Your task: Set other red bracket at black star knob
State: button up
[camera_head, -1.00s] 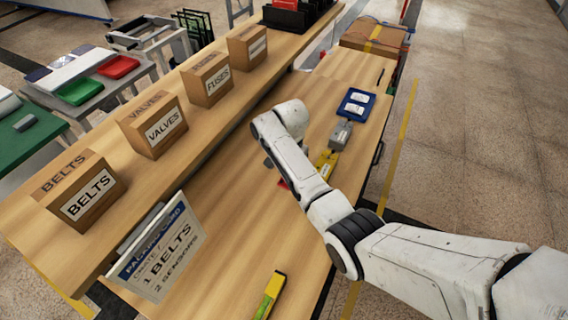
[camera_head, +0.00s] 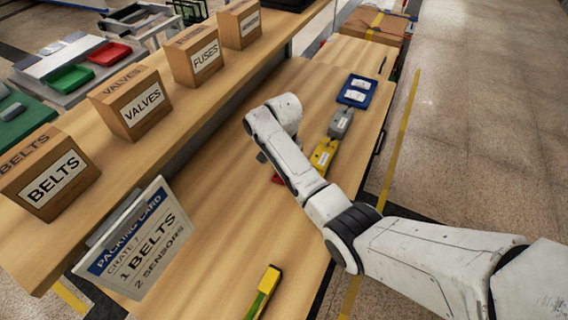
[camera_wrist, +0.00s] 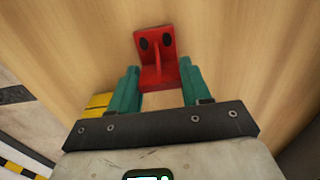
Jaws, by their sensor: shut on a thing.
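A red bracket (camera_wrist: 158,62) with two dark holes in its upright plate shows in the wrist view. My gripper (camera_wrist: 160,85) has its two teal fingers on either side of it and is shut on it. Pale wood shows behind the bracket; I cannot tell whether the bracket touches it. In the head view a bit of red (camera_head: 278,178) shows beside my arm over the bench, and my fingers are mostly hidden by my wrist. I cannot make out a black star knob in either view.
On the bench (camera_head: 215,205) lie a yellow item (camera_head: 323,155), a grey item (camera_head: 341,122), a blue tray (camera_head: 357,91) and a yellow-green tool (camera_head: 264,290). A shelf with labelled boxes (camera_head: 130,102) and a packing card (camera_head: 137,240) borders the left. Bare bench lies left of my arm.

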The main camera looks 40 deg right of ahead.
jog(key=o, duration=1.2)
